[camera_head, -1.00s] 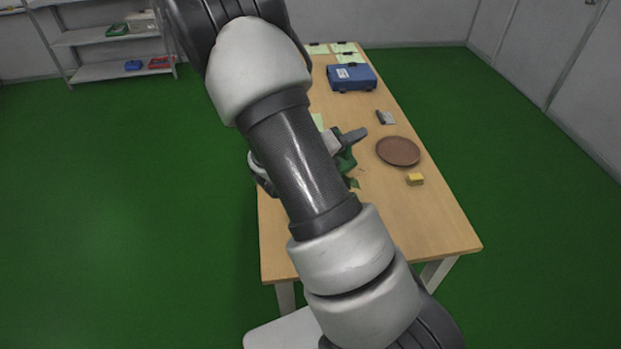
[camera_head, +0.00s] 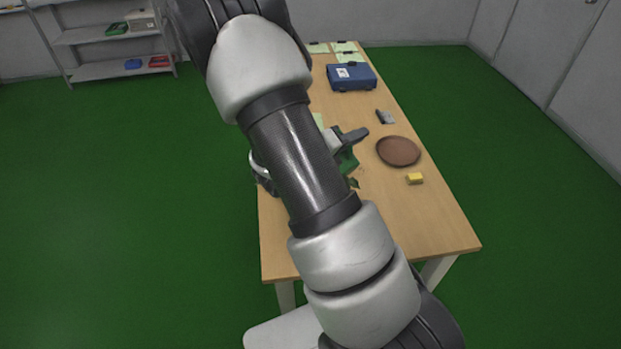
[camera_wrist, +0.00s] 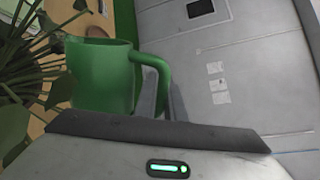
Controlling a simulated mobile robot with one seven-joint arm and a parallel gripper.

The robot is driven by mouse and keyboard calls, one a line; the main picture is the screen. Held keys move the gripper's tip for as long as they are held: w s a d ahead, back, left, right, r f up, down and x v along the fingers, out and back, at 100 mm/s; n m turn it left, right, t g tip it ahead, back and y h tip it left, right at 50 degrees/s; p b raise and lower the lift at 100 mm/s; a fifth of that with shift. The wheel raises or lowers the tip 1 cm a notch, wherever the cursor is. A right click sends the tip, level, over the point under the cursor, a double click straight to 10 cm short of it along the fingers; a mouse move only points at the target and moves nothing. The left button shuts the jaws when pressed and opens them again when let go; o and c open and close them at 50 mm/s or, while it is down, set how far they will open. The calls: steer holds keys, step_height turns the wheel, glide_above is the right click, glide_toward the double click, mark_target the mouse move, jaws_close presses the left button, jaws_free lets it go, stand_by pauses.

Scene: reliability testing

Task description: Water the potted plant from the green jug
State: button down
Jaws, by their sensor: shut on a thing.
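The green jug (camera_wrist: 100,75) is in the wrist view, with its handle (camera_wrist: 160,75) at the right. My gripper (camera_wrist: 162,98) is shut on that handle. The room appears turned on its side in this view, so the jug is tipped well over, its far side towards the plant. The plant's long leaves (camera_wrist: 22,62) fill the left edge, close to the jug; its pot is not clear. In the head view, my arm hides most of the jug and plant; part of the green jug (camera_head: 348,160) shows beneath my gripper. No water can be made out.
On the wooden table (camera_head: 425,220) are a brown round plate (camera_head: 398,151), a yellow block (camera_head: 415,178), a small dark-and-grey item (camera_head: 386,117) and a blue case (camera_head: 351,77). Papers lie at the far end. The table's near right part is clear.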

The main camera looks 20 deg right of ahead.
steer(key=shift+w+a+r, duration=0.1)
stand_by(0.3)
steer(key=f+b, duration=0.2)
steer(key=shift+s+f+m+b, duration=0.1)
steer(key=shift+s+m+b, duration=0.2)
steer(key=shift+s, duration=0.05)
steer(key=m+b, duration=0.1)
steer(key=s+m+b, duration=0.1)
steer(key=b, duration=0.1)
steer(key=s+m+t+b, duration=0.1)
steer(key=b, duration=0.1)
steer(key=shift+d+f, duration=0.25)
steer(key=shift+f, duration=0.15)
steer(key=shift+s+d+f+m+b, duration=0.15)
steer(key=shift+s+m+b, duration=0.25)
steer(key=shift+m+b, duration=0.45)
steer(key=shift+f, duration=0.1)
